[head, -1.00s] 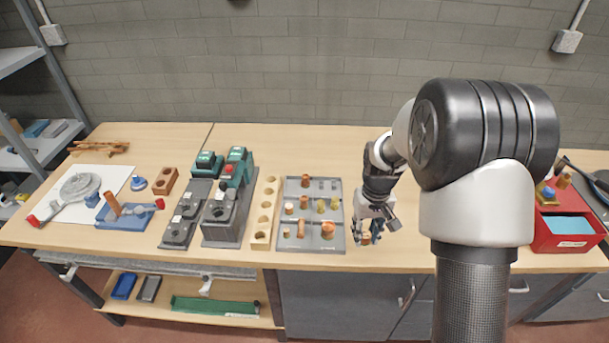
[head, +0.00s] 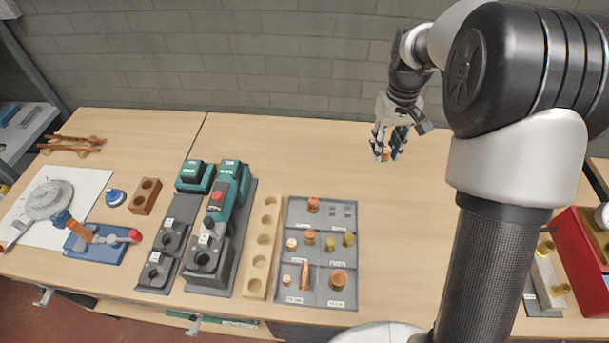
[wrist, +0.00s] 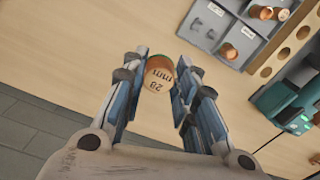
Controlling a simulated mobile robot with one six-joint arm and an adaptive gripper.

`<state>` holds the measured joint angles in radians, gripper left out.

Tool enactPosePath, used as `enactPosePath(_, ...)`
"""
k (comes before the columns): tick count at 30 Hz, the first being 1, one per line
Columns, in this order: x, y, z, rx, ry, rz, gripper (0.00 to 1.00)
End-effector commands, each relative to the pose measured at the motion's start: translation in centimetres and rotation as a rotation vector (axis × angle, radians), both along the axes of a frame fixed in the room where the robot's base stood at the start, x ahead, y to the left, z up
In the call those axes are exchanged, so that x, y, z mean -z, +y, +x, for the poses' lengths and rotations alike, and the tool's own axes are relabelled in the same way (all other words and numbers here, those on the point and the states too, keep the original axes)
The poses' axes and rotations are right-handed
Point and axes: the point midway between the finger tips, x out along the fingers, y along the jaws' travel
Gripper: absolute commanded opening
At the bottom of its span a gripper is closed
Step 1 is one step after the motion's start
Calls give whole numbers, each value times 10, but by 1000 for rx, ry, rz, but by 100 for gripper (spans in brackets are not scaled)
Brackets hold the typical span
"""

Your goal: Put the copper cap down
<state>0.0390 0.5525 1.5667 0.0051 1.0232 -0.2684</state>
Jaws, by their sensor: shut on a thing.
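The copper cap (wrist: 158,75) is a short round copper piece with "28 mm" marked on its face. My gripper (wrist: 160,66) is shut on it, with the blue fingers on either side of it near their tips. In the head view my gripper (head: 390,148) is over the back part of the workbench (head: 400,212), right of the grey sorting tray. The cap (head: 385,156) shows small and partly covered between the fingers there. I cannot tell whether it touches the bench top.
The grey sorting tray (head: 345,267) holds several copper and brass fittings. Left of it are a wooden block with holes (head: 262,238) and green press tools (head: 232,190). A red box (head: 590,230) stands at the right.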

Motion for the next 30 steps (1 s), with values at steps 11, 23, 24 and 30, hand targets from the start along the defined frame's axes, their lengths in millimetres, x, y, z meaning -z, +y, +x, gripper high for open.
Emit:
enactPosePath(11, 38, 0, -2, 0, 5, 0, 0)
enactPosePath(23, 139, 0, -1, 0, 3, 0, 0)
enactPosePath(24, 146, 0, -1, 0, 2, 1, 0)
enactPosePath(30, 160, 0, 0, 0, 0, 0, 0)
